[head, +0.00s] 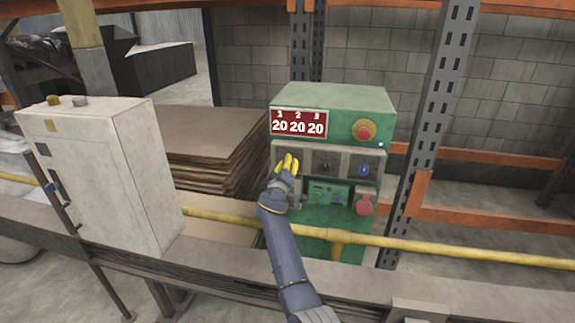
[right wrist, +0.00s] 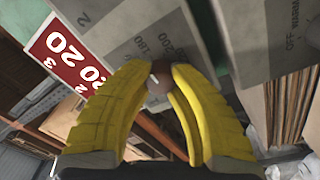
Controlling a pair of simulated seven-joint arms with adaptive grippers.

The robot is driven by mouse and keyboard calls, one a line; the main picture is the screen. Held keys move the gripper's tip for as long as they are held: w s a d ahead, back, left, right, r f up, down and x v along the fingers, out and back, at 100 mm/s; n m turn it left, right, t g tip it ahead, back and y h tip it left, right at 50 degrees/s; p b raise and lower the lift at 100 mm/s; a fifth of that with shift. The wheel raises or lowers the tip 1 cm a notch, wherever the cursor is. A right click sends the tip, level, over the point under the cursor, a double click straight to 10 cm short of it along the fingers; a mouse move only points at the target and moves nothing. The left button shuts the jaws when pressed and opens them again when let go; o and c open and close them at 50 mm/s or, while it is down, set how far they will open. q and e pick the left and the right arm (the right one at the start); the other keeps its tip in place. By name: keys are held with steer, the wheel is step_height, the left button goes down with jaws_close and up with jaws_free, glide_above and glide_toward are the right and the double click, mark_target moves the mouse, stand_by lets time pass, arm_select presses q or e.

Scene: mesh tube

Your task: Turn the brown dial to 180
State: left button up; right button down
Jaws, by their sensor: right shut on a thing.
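The brown dial (right wrist: 159,78) shows in the right wrist view between the yellow fingertips, with a small white mark on its face. It sits on a grey plate with printed numbers, 180 and 200 among them. My right gripper (right wrist: 160,72) is shut on the dial; the fingers cover part of it. In the head view my right gripper (head: 287,163) is at the left end of the green machine's row of dials and hides the brown dial. The red display (head: 298,124) reads 20 under 1, 2 and 3. My left gripper is not in view.
The green machine (head: 340,97) also bears a black dial (head: 325,167), a blue dial (head: 363,170), a red button (head: 364,131) and a red socket (head: 364,205). A yellow pipe (head: 450,252) crosses in front. A white cabinet (head: 110,180) stands left, stacked sheets (head: 210,140) behind.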

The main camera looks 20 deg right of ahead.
steer(key=shift+d+f, duration=0.15)
steer(key=shift+f, duration=0.05)
stand_by(0.3)
steer(key=c, duration=1.5)
jaws_free()
steer(key=o, duration=0.5)
steer(key=shift+r, duration=0.1)
steer(key=shift+c, duration=0.2)
steer(key=shift+d+r, duration=0.1)
steer(key=shift+r, duration=4.95)
